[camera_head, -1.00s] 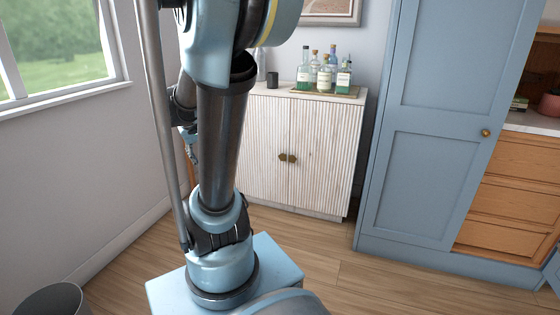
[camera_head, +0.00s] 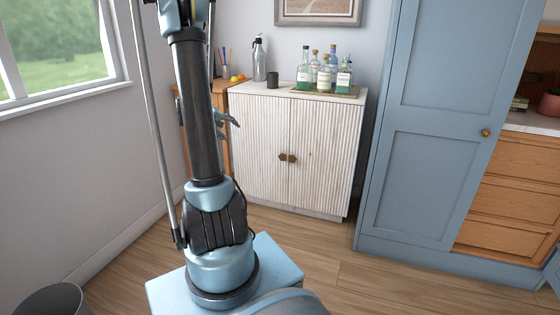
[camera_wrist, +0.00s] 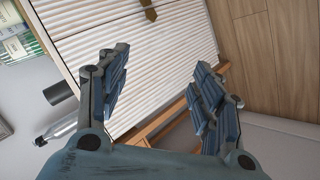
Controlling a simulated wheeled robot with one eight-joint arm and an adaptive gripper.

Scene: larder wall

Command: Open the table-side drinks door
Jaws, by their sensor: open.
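The drinks cabinet (camera_head: 345,202) is pale, with two ribbed doors that look shut. The table-side door (camera_head: 258,145) is the left one, next to the wooden table (camera_head: 225,148). Two brass handles (camera_head: 287,158) sit at the middle seam. In the wrist view the table-side door (camera_wrist: 170,55) fills the middle, and a brass handle (camera_wrist: 150,13) shows at the top edge. My gripper (camera_wrist: 160,62) is open and empty, its fingers spread before that door and apart from the handle. In the head view its fingers (camera_head: 227,121) show partly behind my arm.
Several bottles stand on a tray (camera_head: 298,93) on the cabinet, with a dark cup (camera_head: 273,79) beside them. A grey bottle (camera_head: 259,62) and fruit (camera_head: 238,78) are at the left. A tall blue cupboard (camera_head: 425,180) stands right. Floor before the cabinet is clear.

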